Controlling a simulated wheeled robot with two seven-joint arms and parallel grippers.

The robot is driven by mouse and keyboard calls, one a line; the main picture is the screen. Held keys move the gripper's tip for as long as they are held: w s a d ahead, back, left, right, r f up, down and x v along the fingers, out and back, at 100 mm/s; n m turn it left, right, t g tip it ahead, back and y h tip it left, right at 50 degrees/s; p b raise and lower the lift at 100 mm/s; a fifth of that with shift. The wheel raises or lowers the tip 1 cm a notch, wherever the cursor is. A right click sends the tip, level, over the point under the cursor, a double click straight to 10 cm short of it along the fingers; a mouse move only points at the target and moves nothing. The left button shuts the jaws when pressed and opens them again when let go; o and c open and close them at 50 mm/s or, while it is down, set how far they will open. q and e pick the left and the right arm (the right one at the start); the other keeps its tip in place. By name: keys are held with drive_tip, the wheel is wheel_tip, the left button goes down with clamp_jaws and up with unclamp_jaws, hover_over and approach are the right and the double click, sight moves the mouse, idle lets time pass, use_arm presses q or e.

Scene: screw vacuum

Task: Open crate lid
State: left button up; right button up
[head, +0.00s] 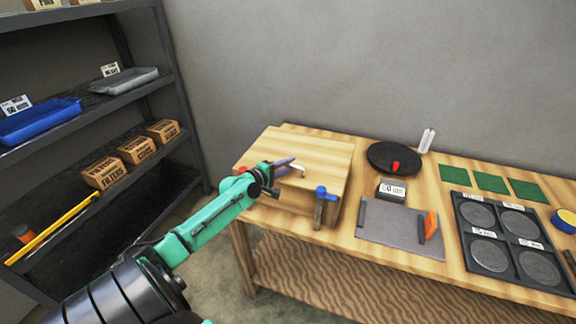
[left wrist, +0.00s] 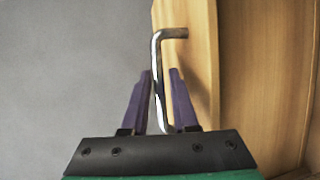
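A wooden crate (head: 283,196) stands at the left end of the workbench. Its flat wooden lid (head: 318,153) lies on top and looks shut. A bent metal handle (head: 299,168) sticks out from it; the handle also shows in the left wrist view (left wrist: 157,75). My left gripper (head: 290,166) is at the handle. In the left wrist view its two purple fingers (left wrist: 161,74) stand on either side of the handle, with small gaps, so it is open around it. My right gripper is not in view.
A blue-headed hammer (head: 326,193) is in front of the crate. To the right are a grey board (head: 385,228), a black disc (head: 380,158), green squares (head: 490,182) and a black tray (head: 496,232). A dark shelf (head: 180,95) stands at the left.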

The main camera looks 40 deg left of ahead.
use_arm(q)
clamp_jaws()
drive_tip(key=shift+f, duration=0.1)
idle(1.3)
